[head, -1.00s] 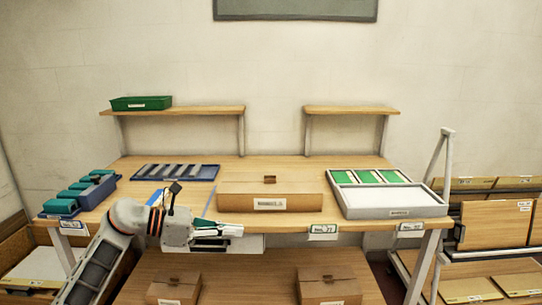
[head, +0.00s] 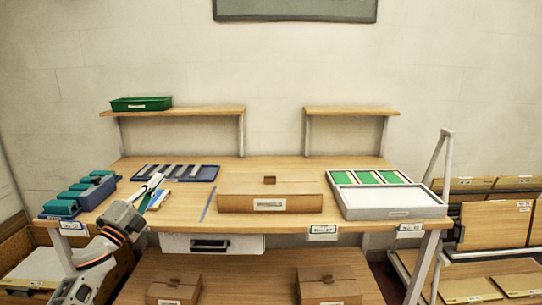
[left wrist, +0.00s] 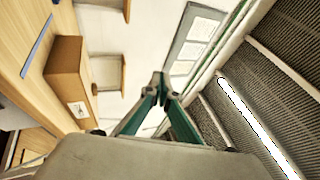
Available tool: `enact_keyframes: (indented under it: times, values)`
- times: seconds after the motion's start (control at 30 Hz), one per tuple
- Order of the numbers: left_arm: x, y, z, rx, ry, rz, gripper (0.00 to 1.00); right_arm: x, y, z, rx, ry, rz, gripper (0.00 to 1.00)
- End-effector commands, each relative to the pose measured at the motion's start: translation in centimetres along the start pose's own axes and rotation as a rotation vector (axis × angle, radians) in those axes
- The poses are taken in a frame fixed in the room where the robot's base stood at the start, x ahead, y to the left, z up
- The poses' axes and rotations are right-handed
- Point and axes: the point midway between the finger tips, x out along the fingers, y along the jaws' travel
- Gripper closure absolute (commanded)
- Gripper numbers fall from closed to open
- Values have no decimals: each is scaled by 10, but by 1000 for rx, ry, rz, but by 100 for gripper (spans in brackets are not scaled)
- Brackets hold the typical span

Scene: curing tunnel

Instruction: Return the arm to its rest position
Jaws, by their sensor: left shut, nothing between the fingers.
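My left gripper (head: 150,188) is in the head view at the left part of the table's front edge, its fingers pointing up and to the right. It is shut and empty. In the left wrist view its green fingers (left wrist: 159,88) meet at the tips with nothing between them. My left arm comes in from the lower left corner. My right gripper shows in neither view.
The wooden table (head: 290,222) carries a cardboard box (head: 269,203), a grey tray with green boards (head: 395,213), a blue tray with grey strips (head: 139,174) and teal blocks in a blue holder (head: 62,208). A drawer (head: 212,245) hangs under the front edge.

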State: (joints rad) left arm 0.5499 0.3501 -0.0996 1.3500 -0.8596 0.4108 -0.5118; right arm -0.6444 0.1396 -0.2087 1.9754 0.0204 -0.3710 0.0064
Motion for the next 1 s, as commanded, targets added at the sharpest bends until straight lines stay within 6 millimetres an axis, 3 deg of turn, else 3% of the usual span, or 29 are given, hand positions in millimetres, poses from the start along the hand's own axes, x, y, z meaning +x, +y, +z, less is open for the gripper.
enact_keyframes:
  times: [0.1,0.2,0.4,0.57,0.6,0.87,1.0]
  values:
    - [-5,12,46,-267,-189,20,100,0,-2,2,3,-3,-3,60]
    - [-13,29,73,-470,-320,44,100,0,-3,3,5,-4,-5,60]
    - [-31,67,101,-784,-510,95,100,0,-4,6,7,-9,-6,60]
    - [-47,98,108,-989,-631,142,100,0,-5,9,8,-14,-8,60]
    - [-52,107,106,-1032,-656,158,100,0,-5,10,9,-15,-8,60]
    - [-120,177,36,-1058,-653,279,100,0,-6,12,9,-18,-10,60]
    - [-173,216,-13,-1091,-660,361,100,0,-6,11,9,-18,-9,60]
